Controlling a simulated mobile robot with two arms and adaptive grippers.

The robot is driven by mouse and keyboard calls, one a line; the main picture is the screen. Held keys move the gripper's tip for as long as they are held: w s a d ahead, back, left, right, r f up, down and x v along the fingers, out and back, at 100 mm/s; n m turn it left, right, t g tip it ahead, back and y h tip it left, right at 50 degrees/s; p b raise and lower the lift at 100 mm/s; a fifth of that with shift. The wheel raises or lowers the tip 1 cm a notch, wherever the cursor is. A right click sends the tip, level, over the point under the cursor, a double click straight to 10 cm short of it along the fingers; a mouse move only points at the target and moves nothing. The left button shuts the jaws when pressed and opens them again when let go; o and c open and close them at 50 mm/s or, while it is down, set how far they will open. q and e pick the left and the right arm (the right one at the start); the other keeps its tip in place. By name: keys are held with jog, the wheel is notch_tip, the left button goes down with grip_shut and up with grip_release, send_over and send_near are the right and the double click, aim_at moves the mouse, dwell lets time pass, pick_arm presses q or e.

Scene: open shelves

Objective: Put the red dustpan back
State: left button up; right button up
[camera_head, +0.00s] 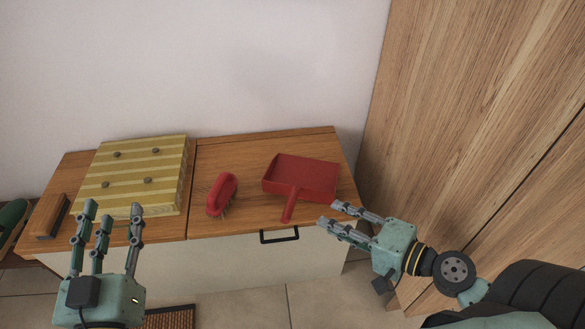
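The red dustpan (312,178) lies on the wooden top of a low cabinet, right of centre, with its handle pointing to the front edge. My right gripper (328,213) is just right of the handle end, with its fingers apart and nothing between them; whether it touches the handle I cannot tell. My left gripper (106,215) is in front of the cabinet's left part, fingers up and apart, with nothing seen between them.
A red brush (222,194) lies left of the dustpan. A yellow striped box (133,170) with dark knobs stands further left. A wooden-backed brush (49,216) lies at the left end. The cabinet front has a black handle (279,237). A tall wooden panel (470,120) bounds the right side.

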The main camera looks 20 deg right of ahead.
jog(key=w+a+r+n+t+h, duration=0.1)
jog(key=w+a+r+n+t, duration=0.1)
jog(key=a+r+n, duration=0.4)
jog(key=w+a+r+n+t+h, duration=0.1)
jog(key=w+a+r+n+t, duration=0.2)
jog(key=w+a+r+n, duration=0.2)
notch_tip(320, 180, up, 4)
jog(key=a+n, duration=0.2)
jog(key=n, duration=0.2)
jog(key=shift+r, duration=0.15)
